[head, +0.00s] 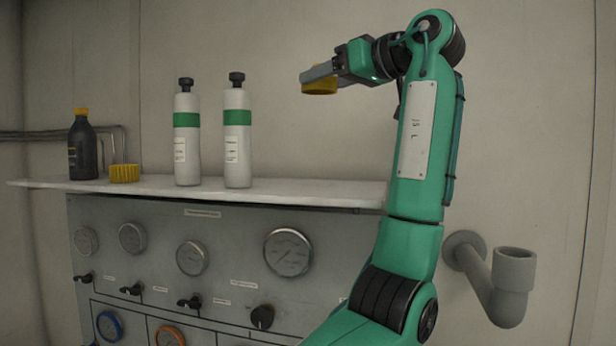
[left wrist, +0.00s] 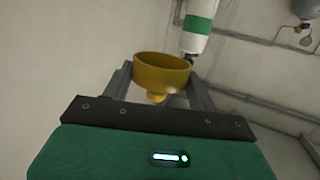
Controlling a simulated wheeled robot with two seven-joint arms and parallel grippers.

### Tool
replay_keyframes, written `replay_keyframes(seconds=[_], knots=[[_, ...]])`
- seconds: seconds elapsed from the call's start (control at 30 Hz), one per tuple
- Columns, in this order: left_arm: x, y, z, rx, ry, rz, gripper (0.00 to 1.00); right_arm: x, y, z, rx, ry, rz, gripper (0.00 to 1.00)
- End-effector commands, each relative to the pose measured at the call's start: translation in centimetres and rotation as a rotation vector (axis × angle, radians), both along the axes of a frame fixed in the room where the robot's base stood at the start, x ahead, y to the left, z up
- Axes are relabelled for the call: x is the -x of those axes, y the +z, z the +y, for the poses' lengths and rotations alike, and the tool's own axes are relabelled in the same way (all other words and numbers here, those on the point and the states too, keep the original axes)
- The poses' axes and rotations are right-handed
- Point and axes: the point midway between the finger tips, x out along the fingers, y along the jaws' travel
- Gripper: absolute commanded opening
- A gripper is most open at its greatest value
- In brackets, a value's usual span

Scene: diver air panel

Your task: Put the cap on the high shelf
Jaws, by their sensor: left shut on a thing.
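A yellow cap (head: 320,88) is held between the fingers of my left gripper (head: 318,76), well above the right part of the high shelf. In the left wrist view the same cap (left wrist: 162,72) sits between both fingers, its hollow cup side showing with a small knob below. The high shelf (head: 300,190) is a white board above the gauge panel, and the cap is clear of it. A second yellow, ribbed cap-like piece (head: 124,173) stands on the shelf at the left. My right gripper is not in view.
Two white bottles with green bands (head: 187,140) (head: 237,140) stand mid-shelf. A dark bottle with a yellow top (head: 82,145) stands at the far left. The shelf right of the bottles is bare. A grey pipe (head: 500,285) juts from the wall at right.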

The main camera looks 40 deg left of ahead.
Motion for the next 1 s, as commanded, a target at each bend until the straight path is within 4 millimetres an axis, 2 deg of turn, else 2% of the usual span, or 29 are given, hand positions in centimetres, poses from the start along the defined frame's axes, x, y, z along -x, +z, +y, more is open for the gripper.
replay_keyframes(seconds=[0.7, 1.0], knots=[[0.0, -12.2, 0.0, -0.001, 0.000, 0.004, 0.33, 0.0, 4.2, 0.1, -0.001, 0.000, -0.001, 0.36], [0.0, -14.3, 0.0, 0.000, 0.000, 0.002, 0.33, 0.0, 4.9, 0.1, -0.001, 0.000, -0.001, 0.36]])
